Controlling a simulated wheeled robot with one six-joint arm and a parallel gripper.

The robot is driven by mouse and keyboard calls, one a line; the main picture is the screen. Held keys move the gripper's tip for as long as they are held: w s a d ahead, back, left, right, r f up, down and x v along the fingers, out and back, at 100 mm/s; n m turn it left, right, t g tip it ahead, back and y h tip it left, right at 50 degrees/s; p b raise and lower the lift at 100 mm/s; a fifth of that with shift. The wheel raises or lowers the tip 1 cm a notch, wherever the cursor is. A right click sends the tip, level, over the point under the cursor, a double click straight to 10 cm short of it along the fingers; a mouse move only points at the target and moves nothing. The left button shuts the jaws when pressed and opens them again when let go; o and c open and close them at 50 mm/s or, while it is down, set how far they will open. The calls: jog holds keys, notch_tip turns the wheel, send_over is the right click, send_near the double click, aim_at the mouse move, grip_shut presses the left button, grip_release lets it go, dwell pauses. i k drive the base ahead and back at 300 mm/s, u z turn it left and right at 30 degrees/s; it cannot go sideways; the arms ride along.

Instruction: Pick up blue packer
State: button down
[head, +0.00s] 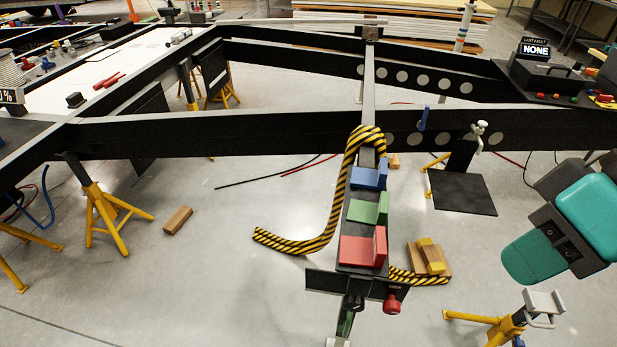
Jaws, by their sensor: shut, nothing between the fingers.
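The blue packer (366,178) is an L-shaped block with an upright part at its right side. It sits on a narrow black beam at the centre, at the far end of a row of three, close to the chassis cross rail. A green packer (365,212) sits just nearer, and a red packer (360,251) sits nearest. Part of my teal and black arm shows at the right, well away from the blue packer. I cannot make out my gripper in this view.
A black-and-yellow striped hose (330,225) loops over the beam's far end, close beside the blue packer. The black chassis rail (270,132) runs behind. Wooden blocks (430,257) lie right of the red packer. Yellow stands (105,215) stand at left and lower right.

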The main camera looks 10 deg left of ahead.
aim_at(368, 179)
jog(key=u, duration=0.4)
jog(key=k, duration=0.45)
jog(key=u, duration=0.45)
jog(key=i, duration=1.15)
jog(key=z, duration=0.25)
